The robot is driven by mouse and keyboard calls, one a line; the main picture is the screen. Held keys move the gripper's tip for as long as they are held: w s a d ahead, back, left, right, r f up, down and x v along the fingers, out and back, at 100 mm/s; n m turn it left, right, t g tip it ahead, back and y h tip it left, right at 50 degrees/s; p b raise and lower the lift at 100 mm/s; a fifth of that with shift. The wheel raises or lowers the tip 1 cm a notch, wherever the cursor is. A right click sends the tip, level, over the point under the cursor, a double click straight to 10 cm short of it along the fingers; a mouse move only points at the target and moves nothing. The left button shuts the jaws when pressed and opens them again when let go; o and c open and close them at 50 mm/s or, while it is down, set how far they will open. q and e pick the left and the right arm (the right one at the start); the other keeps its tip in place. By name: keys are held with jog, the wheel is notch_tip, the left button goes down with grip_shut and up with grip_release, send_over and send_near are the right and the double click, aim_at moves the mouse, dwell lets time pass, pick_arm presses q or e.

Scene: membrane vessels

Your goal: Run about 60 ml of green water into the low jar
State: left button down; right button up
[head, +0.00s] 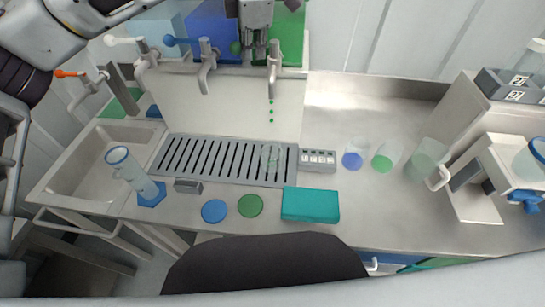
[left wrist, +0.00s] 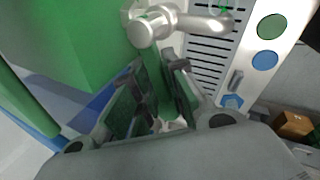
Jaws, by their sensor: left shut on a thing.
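A row of taps stands on the back panel. The green tap (head: 273,62) is the rightmost one. A line of green drops (head: 271,112) falls from its spout towards a clear low jar (head: 270,158) on the slotted drip tray (head: 215,160). The water level in the jar is too faint to tell. My left gripper (head: 257,46) is at the green tap's lever (head: 236,48), and its fingers (left wrist: 163,88) are shut on the lever in the left wrist view. The tap's metal spout (left wrist: 205,24) shows just beyond the fingers. My right gripper is not in view.
A blue-based cylinder (head: 132,172) stands left of the tray. Blue-bottomed (head: 355,153) and green-bottomed (head: 386,156) cups and a jug (head: 426,160) stand right.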

pick_arm(q)
jog(key=shift+s+a+n+y, duration=0.2)
jog(key=shift+n+y, duration=0.1)
jog(key=shift+n, duration=0.5)
jog(key=shift+r, duration=0.1)
dwell(7.1)
